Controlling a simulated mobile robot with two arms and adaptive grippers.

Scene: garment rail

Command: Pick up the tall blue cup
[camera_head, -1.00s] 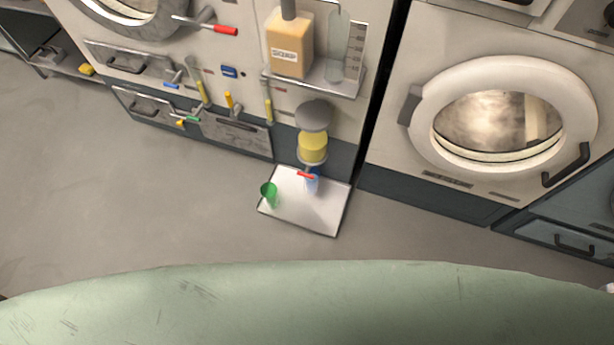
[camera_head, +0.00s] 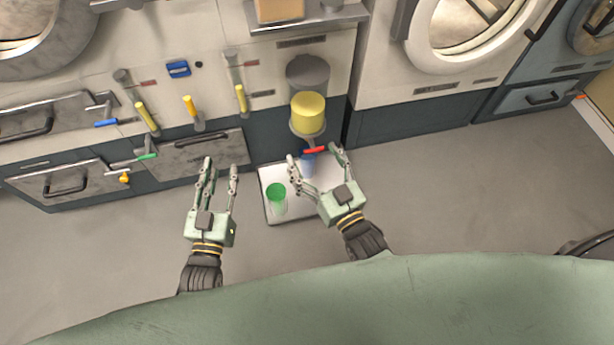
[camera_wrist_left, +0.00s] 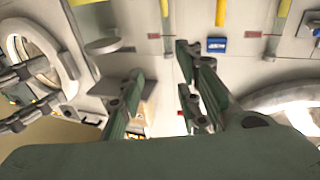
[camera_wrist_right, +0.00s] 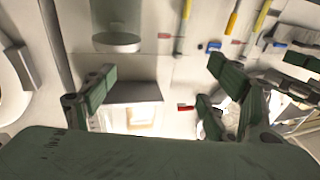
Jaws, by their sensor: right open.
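The blue cup (camera_head: 308,168) stands on the white tray (camera_head: 268,175) in the head view, below a red-handled tap (camera_head: 314,150) that partly covers it. A green cup (camera_head: 277,200) stands to its left on the same tray. My right gripper (camera_head: 316,160) is open, its fingers on either side of the blue cup in the picture. I cannot tell its height above the cup or whether it touches. My left gripper (camera_head: 220,168) is open and empty, left of the tray. I cannot make out either cup in the wrist views.
A yellow-filled dispenser (camera_head: 308,113) hangs above the tray. A shelf (camera_head: 310,20) juts out higher up. Yellow-handled levers (camera_head: 146,117), a green-handled tap (camera_head: 147,156) and drawers (camera_head: 60,182) line the machine front at left. The floor (camera_head: 450,200) to the right is clear.

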